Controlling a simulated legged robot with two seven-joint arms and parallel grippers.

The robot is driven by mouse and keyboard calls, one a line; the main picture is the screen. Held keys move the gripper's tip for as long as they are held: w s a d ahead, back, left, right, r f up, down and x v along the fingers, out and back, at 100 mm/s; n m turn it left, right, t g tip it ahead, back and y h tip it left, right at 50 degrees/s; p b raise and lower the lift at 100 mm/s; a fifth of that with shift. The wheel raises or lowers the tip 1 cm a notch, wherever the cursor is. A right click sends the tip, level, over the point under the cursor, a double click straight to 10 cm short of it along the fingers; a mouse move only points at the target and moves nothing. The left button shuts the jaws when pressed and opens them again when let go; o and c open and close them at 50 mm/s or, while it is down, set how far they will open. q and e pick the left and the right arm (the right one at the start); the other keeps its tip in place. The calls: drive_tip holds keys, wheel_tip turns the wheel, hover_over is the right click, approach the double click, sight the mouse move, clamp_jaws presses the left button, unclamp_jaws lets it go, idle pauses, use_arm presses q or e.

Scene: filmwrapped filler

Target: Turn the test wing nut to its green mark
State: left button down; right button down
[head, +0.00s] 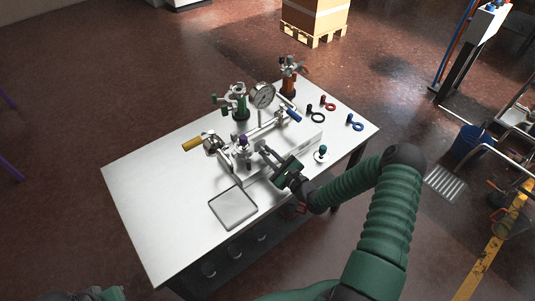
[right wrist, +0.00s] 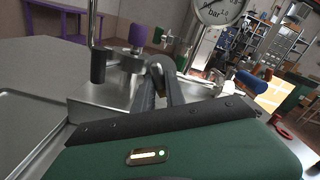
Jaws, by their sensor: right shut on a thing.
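A metal test rig (head: 262,140) stands on the white table, with a pressure gauge (head: 263,95) above it. My right gripper (head: 264,149) reaches in to the front of the rig, and its fingers are closed there. In the right wrist view, the two dark fingers (right wrist: 158,88) close on a small metal piece (right wrist: 157,69), which looks like the test wing nut. The fingers hide most of it. I cannot make out the green mark or the nut's angle. My left gripper does not show.
The white table (head: 140,205) holds a grey tray (head: 233,207) at the front. A purple-topped fitting (head: 243,140), a yellow handle (head: 192,144) and a blue handle (head: 293,115) flank the work spot. Green (head: 238,103) and orange (head: 289,75) valve pieces stand behind. The table's left side is clear.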

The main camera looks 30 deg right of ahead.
drive_tip(key=shift+s+f, duration=0.15)
drive_tip(key=shift+f, duration=0.2)
drive_tip(key=c, duration=1.7)
unclamp_jaws()
drive_tip(key=shift+o, duration=1.2)
drive_tip(key=shift+d, duration=0.1)
drive_tip(key=shift+o, duration=0.4)
drive_tip(key=shift+r, duration=0.1)
drive_tip(key=s+d, duration=0.1)
drive_tip(key=s, duration=1.5)
drive_tip(key=shift+s+d, duration=0.25)
